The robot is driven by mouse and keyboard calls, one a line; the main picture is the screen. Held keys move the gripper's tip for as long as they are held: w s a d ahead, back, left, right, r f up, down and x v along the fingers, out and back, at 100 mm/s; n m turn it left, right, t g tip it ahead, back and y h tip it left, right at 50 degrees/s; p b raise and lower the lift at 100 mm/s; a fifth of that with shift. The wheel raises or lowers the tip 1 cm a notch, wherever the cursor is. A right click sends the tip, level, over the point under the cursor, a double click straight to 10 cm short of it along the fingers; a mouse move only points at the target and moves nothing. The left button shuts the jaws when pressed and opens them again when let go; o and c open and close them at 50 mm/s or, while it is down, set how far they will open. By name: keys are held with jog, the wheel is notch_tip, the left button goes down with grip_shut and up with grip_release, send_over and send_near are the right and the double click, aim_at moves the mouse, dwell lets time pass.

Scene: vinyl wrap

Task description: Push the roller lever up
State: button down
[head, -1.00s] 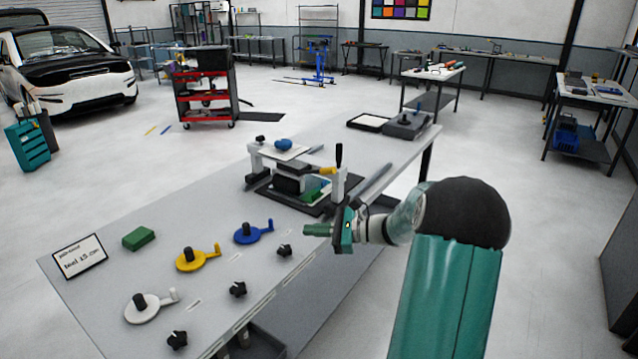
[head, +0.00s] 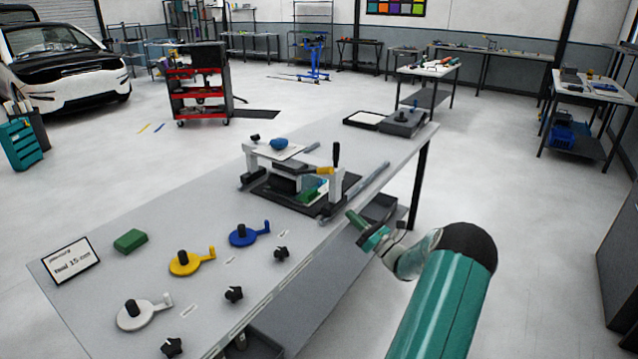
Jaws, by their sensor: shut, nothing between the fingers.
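The roller device (head: 305,183) stands on the grey bench, with white posts and a dark base. An upright lever with a black handle (head: 336,155) rises at its right post. A yellow-tipped bar (head: 321,170) lies level beside it; I cannot tell which of the two is the roller lever. My gripper (head: 352,217) is shut and empty, just off the bench's right edge, below and right of the device. It is apart from both handles and points up-left. Some green material shows inside the device, partly hidden.
Blue (head: 247,234), yellow (head: 187,262) and white (head: 139,313) cranks lie on the bench with several black knobs. A green block (head: 130,240) and a sign (head: 71,262) are at the left. A long grey bar (head: 368,180) lies right of the device.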

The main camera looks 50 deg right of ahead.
send_near(314, 171)
jog(key=w+f, duration=0.1)
jog(key=r, duration=0.2)
jog(key=w+d+r, duration=0.1)
jog(key=shift+m, duration=0.3)
dwell(0.5)
jog(key=shift+r, duration=0.1)
